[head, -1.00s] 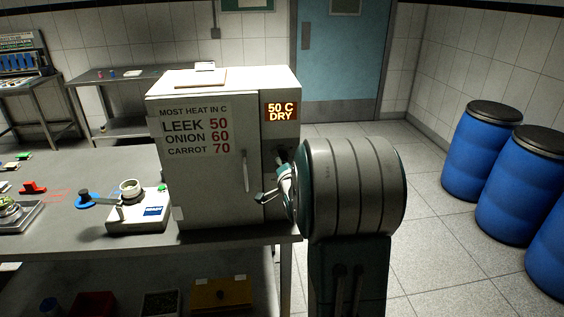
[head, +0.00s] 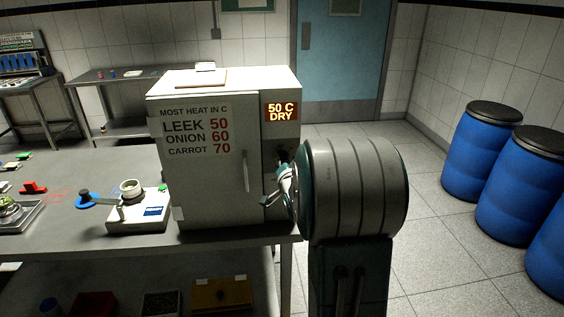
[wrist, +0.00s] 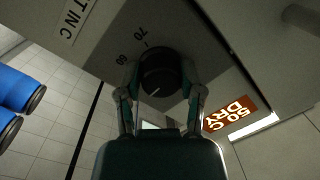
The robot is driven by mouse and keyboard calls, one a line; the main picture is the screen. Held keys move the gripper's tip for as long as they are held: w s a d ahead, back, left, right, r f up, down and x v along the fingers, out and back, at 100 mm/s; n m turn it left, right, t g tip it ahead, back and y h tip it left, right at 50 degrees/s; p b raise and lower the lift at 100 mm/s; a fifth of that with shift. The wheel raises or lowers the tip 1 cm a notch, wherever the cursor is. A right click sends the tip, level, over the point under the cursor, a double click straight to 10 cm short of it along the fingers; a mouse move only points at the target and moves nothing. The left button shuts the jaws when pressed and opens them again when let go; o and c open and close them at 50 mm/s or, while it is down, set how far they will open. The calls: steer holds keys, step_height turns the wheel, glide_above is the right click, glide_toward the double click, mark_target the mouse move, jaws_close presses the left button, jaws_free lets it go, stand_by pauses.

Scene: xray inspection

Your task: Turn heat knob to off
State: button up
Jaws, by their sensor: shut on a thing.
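The heat knob (wrist: 158,72) is a dark round dial on the front of the white drying cabinet (head: 196,190). In the wrist view its white pointer mark shows, with the numbers 60 and 70 printed beside it. My gripper (wrist: 160,88) has one finger on each side of the knob and is shut on it. In the head view my gripper (head: 280,187) is at the cabinet's right panel, and my arm mostly hides the knob. The display (head: 281,112) above reads 50 C DRY.
The cabinet door has a vertical handle (head: 246,171) left of my gripper. A white scale-like device (head: 140,215) stands on the bench to the left. Blue barrels (head: 477,155) stand at the right, with open floor between them and my arm.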

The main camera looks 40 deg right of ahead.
steer(key=n, duration=0.4)
steer(key=shift+f+g, duration=0.2)
steer(key=shift+g, duration=0.1)
steer(key=n, duration=0.4)
steer(key=shift+s+n+g, duration=0.1)
steer(key=shift+n+g, duration=0.2)
steer(key=n, duration=0.4)
steer(key=shift+h, duration=0.4)
steer(key=shift+n+g, duration=0.3)
steer(key=shift+n, duration=1.7)
steer(key=shift+h, duration=0.3)
steer(key=o, duration=1.2)
steer(key=shift+c, duration=0.2)
steer(key=shift+r, duration=0.15)
